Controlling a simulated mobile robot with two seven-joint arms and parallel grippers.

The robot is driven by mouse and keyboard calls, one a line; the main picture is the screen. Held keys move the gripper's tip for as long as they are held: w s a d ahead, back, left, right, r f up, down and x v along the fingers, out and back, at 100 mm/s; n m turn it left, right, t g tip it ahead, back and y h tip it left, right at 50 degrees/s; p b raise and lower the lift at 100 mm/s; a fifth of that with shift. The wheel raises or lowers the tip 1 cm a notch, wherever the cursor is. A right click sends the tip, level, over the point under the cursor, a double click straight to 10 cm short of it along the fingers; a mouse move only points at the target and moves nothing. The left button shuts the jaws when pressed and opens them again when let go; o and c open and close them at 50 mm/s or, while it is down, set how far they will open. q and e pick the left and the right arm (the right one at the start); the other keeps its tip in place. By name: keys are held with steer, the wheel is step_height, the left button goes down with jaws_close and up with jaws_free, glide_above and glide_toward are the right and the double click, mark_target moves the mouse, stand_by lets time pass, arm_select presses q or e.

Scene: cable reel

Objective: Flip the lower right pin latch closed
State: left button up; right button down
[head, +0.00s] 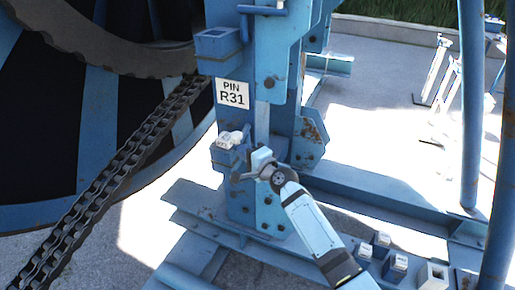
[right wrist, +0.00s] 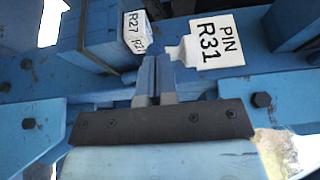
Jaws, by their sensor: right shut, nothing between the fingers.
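The blue post carries a white sign reading PIN R31 (head: 232,94), which also shows in the right wrist view (right wrist: 216,42). Below the sign, a blue latch block (head: 224,158) sticks out from the post, with small white tags (head: 229,140) on top. In the right wrist view the tags (right wrist: 134,30) read R27 and, less clearly, R31. My right gripper (head: 238,177) is shut and empty, close beside the block at the post. Its fingertips (right wrist: 153,62) point towards the tags and sign; I cannot tell whether they touch anything. The pin itself is not clear. My left gripper is not in view.
A large reel (head: 100,110) with a heavy chain (head: 120,150) stands at the left. Blue base beams (head: 380,200) run along the ground. Several tagged blocks (head: 396,266) stand at the lower right. Blue upright pipes (head: 470,100) are at the right. Concrete lies open behind.

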steer(key=shift+w+a, duration=0.15)
steer(key=shift+a, duration=0.9)
steer(key=shift+r, duration=0.1)
